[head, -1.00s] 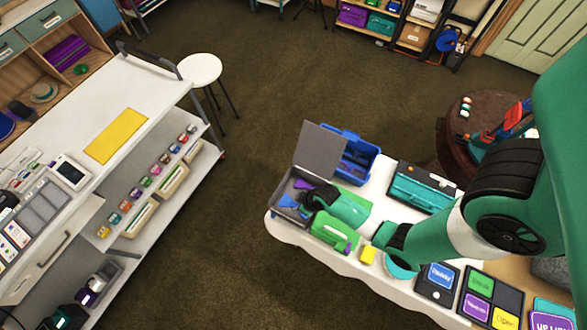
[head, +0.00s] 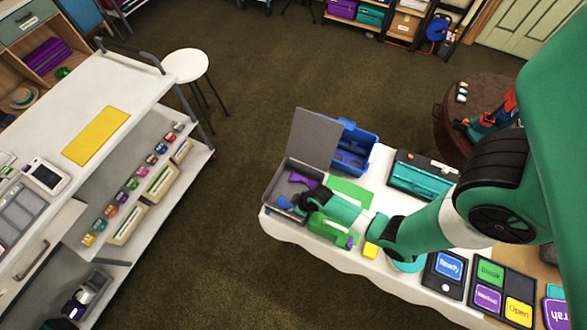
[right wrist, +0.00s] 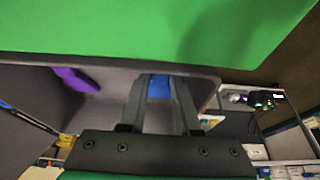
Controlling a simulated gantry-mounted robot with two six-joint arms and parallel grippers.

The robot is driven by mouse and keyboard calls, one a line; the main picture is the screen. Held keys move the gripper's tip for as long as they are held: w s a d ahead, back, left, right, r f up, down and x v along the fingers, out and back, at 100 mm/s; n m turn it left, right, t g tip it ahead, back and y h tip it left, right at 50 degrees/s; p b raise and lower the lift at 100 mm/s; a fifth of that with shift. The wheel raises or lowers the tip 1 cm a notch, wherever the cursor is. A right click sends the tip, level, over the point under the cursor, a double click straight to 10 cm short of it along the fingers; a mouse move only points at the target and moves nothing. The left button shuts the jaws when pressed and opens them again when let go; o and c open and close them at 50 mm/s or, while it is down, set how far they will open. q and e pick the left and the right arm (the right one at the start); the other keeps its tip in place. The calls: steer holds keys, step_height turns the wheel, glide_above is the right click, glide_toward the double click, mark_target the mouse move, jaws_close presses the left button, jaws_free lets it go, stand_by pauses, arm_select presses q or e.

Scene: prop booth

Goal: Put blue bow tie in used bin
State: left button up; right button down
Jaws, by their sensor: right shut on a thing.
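The blue bow tie (head: 284,203) is in the front part of an open grey box (head: 267,199) at the left end of the white-covered table. My right gripper (head: 295,204) reaches into the box from the right and is shut on it. In the right wrist view the blue fabric (right wrist: 158,87) shows between the two fingers (right wrist: 158,98). The fingers and wrist hide part of the bow tie. A blue bin (head: 369,150) stands behind the box; I cannot read a "used" label on it. My left gripper is not in view.
A purple bow tie (head: 304,180) lies in the same box, behind my gripper. The box's raised lid (head: 314,137) stands beside the blue bin. A green case (head: 330,232) and a teal toolbox (head: 421,178) stand close by. A white cart (head: 130,83) is left across open floor.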

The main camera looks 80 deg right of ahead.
steer(key=c, duration=0.9)
jaws_free()
steer(key=p+v, duration=0.9)
steer(key=v, duration=0.3)
steer(key=shift+s+r, duration=0.1)
